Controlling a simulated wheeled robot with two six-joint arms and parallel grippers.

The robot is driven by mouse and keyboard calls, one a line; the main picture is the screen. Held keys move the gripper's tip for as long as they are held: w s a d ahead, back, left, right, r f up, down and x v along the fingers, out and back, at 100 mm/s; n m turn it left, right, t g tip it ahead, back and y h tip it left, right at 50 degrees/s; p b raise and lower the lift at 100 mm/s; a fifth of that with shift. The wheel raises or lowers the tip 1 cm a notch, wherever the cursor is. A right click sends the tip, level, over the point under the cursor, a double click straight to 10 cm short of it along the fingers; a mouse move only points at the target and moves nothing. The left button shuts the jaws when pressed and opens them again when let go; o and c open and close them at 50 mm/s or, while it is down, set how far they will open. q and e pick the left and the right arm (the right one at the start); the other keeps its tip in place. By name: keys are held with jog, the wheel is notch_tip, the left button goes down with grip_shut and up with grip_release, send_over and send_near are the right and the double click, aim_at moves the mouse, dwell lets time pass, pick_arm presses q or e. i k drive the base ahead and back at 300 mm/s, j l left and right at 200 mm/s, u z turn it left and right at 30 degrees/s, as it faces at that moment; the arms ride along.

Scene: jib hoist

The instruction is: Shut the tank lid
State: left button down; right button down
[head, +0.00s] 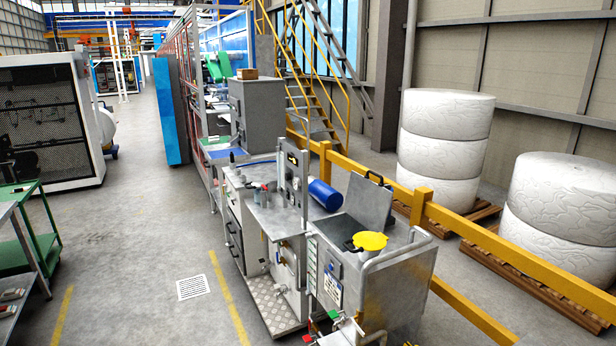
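The tank (395,285) is a grey metal box at the near end of the machine stand, right of the picture's middle. Its lid (370,199) is a grey flat plate that stands raised, tilted up at the back of the tank top. Neither of my grippers shows in the head view.
A bent grey rail (400,246) runs around the tank top. A blue cylinder (325,195) lies behind it on the bench. A yellow barrier (468,235) passes behind the tank, with white rolls (445,135) on pallets beyond.

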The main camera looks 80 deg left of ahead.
aim_at(368, 203)
jog(key=u, duration=2.15)
jog(key=i+j+u, duration=0.3)
jog(key=i, duration=0.15)
jog(key=i+j+u, duration=0.2)
jog(key=i+u, duration=0.45)
jog(key=i, duration=0.25)
jog(key=i+j+z, duration=0.15)
jog(key=i+z, duration=0.25)
jog(key=i+j+z, duration=0.25)
jog(key=i+z, duration=0.15)
